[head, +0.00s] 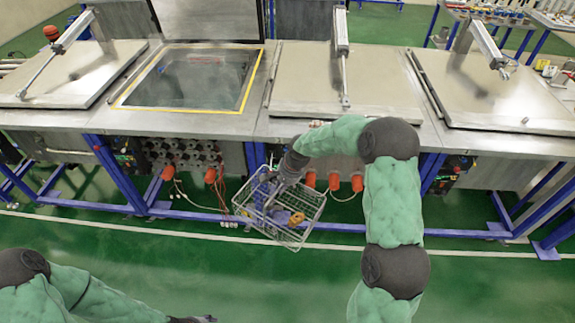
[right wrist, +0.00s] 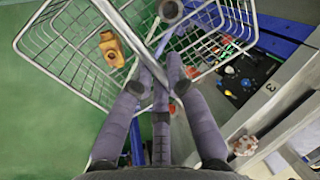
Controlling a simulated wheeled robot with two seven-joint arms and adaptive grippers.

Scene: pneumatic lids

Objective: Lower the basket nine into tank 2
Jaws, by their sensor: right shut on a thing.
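A wire basket (head: 268,231) hangs in front of the tank row in the head view; it fills the upper part of the right wrist view (right wrist: 65,78). It holds a yellow-orange part (head: 296,218) and some blue and grey pieces. My right gripper (head: 272,200) is shut on the basket's bar; its fingers close around it in the right wrist view (right wrist: 158,85). An open tank (head: 195,80) with a yellow rim, second from left, has its lid (head: 208,18) raised. I cannot read its number. My left gripper (head: 195,319) barely shows at the bottom edge; its fingers are unclear.
Closed metal lids cover the far-left tank (head: 65,75), the third tank (head: 320,85) and the far-right tank (head: 510,95). A "3" marks a panel (right wrist: 275,100) in the right wrist view. Orange connectors (head: 333,182) line the tank fronts. The green floor (head: 200,260) in front is mostly clear.

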